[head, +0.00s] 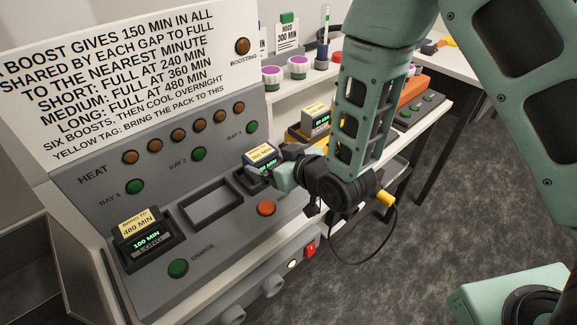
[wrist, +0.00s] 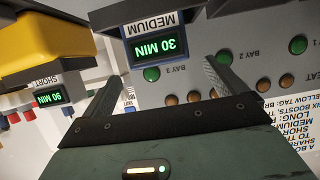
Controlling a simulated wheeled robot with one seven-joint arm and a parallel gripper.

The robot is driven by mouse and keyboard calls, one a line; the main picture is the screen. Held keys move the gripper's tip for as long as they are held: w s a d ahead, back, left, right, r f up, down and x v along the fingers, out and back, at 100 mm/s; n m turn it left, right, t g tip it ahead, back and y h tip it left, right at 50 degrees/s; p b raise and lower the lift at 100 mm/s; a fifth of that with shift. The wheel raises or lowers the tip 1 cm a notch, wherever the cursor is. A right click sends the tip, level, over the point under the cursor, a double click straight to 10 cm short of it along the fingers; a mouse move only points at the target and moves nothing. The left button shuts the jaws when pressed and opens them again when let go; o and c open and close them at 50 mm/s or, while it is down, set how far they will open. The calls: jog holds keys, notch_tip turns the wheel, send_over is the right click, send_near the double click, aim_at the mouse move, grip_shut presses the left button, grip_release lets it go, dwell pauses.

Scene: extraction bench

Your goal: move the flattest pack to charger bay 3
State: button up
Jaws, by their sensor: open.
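The charger (head: 190,230) has three bays. A medium pack (head: 262,158) with a yellow 360 MIN tag is at bay 3; its display reads 30 MIN in the wrist view (wrist: 158,46). A long pack (head: 146,238) reading 100 MIN, tagged 480 MIN, sits in bay 1. Bay 2 (head: 212,204) is empty. A short pack (head: 316,118) with a tag stands beyond the charger; it also shows in the wrist view (wrist: 52,97), its number hard to read. My gripper (head: 280,170) is open beside the medium pack, its fingers (wrist: 162,80) pointing toward it.
An orange button (head: 266,208) and green charge button (head: 178,267) are on the charger. A bench behind holds purple-capped jars (head: 298,68) and an orange device (head: 411,90). A sign (head: 120,70) stands above the panel. Floor at right is clear.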

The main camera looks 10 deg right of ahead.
jog(key=s+d+r+g+h, duration=0.2)
jog(key=s+d+r+g, duration=0.1)
jog(key=s, duration=0.5)
jog(key=s+d+r+g+h, duration=0.2)
jog(key=s+d+r+g, duration=0.2)
jog(key=s, duration=0.5)
jog(key=s+d+r+n+g+h, duration=0.1)
jog(key=s+d+r+g+h, duration=0.2)
jog(key=s, duration=0.6)
jog(key=shift+d+r+g+b, duration=0.3)
jog(key=shift+r+g, duration=0.2)
jog(key=shift+g, duration=0.1)
